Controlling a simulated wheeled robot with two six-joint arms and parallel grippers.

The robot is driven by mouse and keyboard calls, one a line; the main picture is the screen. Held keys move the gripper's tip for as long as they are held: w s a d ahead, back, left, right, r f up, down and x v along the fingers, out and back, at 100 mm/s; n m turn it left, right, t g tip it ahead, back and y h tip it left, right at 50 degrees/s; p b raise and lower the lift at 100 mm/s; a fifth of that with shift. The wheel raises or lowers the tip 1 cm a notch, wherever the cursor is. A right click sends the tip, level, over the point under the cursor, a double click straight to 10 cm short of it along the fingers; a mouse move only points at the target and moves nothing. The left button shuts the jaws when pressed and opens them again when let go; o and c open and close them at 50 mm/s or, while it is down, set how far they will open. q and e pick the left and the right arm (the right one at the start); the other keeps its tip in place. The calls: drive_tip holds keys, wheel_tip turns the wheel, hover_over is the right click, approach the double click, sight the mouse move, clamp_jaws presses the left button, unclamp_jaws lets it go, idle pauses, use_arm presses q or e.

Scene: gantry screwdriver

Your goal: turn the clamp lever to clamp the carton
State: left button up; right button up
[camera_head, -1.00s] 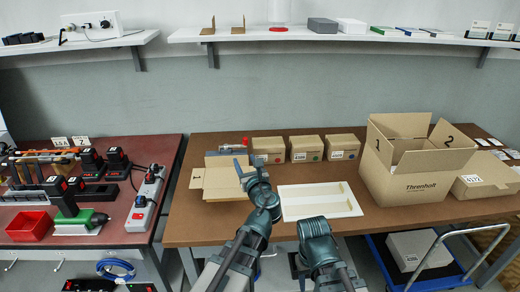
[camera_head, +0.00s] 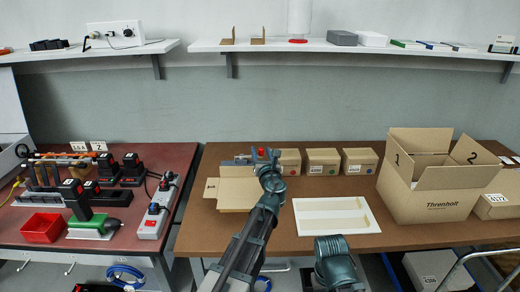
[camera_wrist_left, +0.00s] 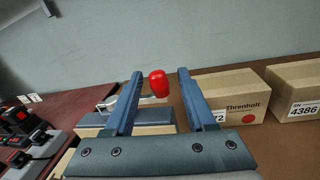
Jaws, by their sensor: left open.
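The clamp lever's red knob (camera_wrist_left: 158,83) stands between the open fingers of my left gripper (camera_wrist_left: 160,74) in the left wrist view. I cannot tell whether the fingers touch it. In the head view the red knob (camera_head: 261,152) shows at the tip of my left gripper (camera_head: 266,157). The grey clamp (camera_head: 241,160) is behind the open carton (camera_head: 236,189), partly hidden by the gripper. The carton lies at the left part of the brown table with flaps spread. My right gripper is out of view; only part of that arm shows.
Several closed small cartons (camera_head: 322,161) stand in a row right of the clamp. A white tray (camera_head: 336,215) lies in front of them. A large open Thrumholt box (camera_head: 435,203) stands at the right. A red tool bench (camera_head: 130,220) is at the left, across a gap.

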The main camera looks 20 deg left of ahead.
use_arm(q)
drive_tip(key=shift+x, duration=1.5)
clamp_jaws()
idle(0.4)
